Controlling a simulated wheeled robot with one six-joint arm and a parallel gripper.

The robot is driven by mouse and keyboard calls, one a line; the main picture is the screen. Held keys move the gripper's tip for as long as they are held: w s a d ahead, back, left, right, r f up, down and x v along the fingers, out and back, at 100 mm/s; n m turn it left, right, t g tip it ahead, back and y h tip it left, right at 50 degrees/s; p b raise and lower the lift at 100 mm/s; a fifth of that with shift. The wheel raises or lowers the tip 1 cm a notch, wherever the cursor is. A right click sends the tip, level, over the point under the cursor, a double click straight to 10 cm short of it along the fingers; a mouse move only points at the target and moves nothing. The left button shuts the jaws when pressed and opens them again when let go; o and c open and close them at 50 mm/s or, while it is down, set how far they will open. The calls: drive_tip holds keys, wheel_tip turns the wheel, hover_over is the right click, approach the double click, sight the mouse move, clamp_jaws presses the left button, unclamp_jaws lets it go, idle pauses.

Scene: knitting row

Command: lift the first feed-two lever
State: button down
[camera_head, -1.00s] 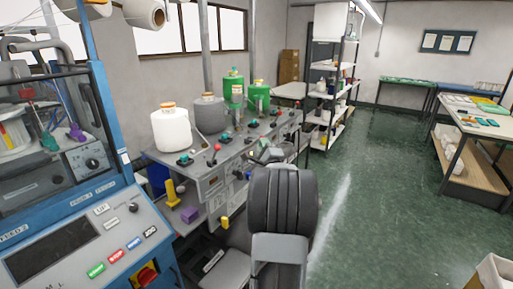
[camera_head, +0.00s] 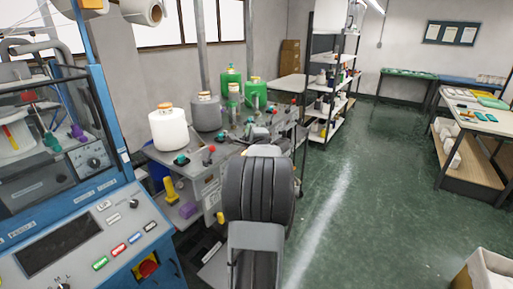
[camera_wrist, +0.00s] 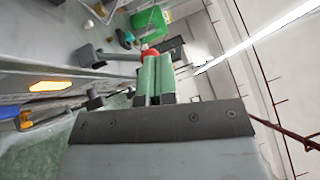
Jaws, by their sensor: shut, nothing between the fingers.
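The grey feed bench (camera_head: 200,172) stands left of centre in the head view. Several levers rise from its top, among them a red-knobbed one (camera_head: 209,151) and a teal-knobbed one (camera_head: 181,160). Which is the first feed-two lever cannot be told. In the wrist view my gripper (camera_wrist: 157,62) has its green fingers together with nothing between them. A red round knob (camera_wrist: 150,52) shows just beyond the fingertips; contact cannot be told. A grey lever-like part (camera_wrist: 92,56) lies to its left. My arm hides the gripper in the head view.
White (camera_head: 168,130), grey (camera_head: 207,113) and green (camera_head: 231,82) containers stand on the bench. A blue machine (camera_head: 120,150) with a control panel is close on the left. A shelf rack (camera_head: 325,85) stands behind. Green floor (camera_head: 370,210) is clear on the right.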

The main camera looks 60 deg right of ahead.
drive_tip(key=s+a+r+b, duration=0.1)
drive_tip(key=s+a+r, duration=0.1)
drive_tip(key=s+a, duration=0.6)
drive_tip(key=s, duration=0.2)
drive_tip(key=shift+s+a+r+b, duration=0.15)
drive_tip(key=shift+s+a+b, duration=0.2)
drive_tip(key=shift+s, duration=0.05)
idle(0.4)
